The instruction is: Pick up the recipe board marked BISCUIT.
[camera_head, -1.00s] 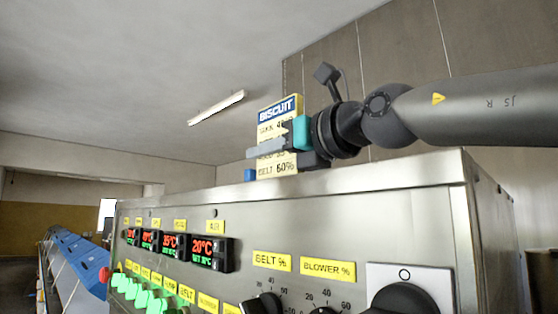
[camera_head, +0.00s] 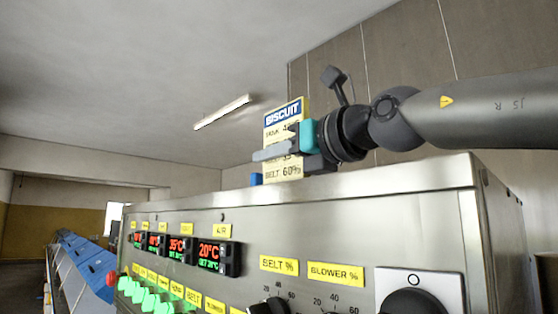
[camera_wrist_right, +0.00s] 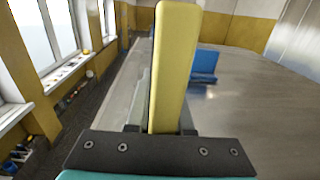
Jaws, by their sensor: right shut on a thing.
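The recipe board (camera_head: 284,116) marked BISCUIT is a pale yellow upright card with a blue heading, above the top of the steel cabinet. My right gripper (camera_head: 285,150) comes in from the right and is shut on the board, with its fingers across the board's middle and hiding some of its lines. In the right wrist view the board shows edge-on as a yellow slab (camera_wrist_right: 174,65) between the fingers. Whether its lower edge touches the cabinet top cannot be told. My left gripper is not in view.
The steel cabinet (camera_head: 350,215) carries temperature displays (camera_head: 215,254), green buttons, yellow labels and black knobs. A small blue object (camera_head: 256,179) is on the cabinet top behind the board; a blue piece also shows in the right wrist view (camera_wrist_right: 204,64). A blue conveyor (camera_head: 85,262) runs at the far left.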

